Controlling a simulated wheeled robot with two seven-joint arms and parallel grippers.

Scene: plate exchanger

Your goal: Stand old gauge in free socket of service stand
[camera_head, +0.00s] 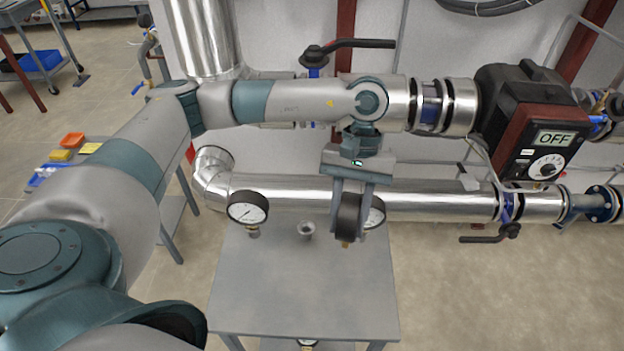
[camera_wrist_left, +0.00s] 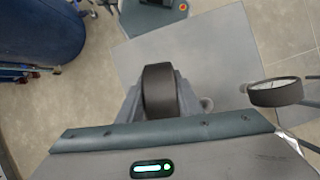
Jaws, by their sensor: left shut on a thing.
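My left gripper (camera_head: 348,215) is shut on a dark-rimmed gauge (camera_head: 348,222), the old gauge as far as I can tell. It is edge-on, brass stem down, over the right part of the grey service stand (camera_head: 300,285). The left wrist view also shows this gauge (camera_wrist_left: 160,90) between the fingers. An empty socket (camera_head: 306,229) is left of the held gauge. A white-faced gauge (camera_head: 247,208) stands upright at the stand's left. Another gauge (camera_head: 376,213) is partly hidden behind my gripper. The gap under the held stem is unclear. My right gripper is out of view.
Shiny pipes (camera_head: 430,201) run behind the stand, with a valve lever (camera_head: 490,235) at right and a pump box reading OFF (camera_head: 545,140). A side table with coloured bins (camera_head: 62,155) is at left. The front of the stand top is clear.

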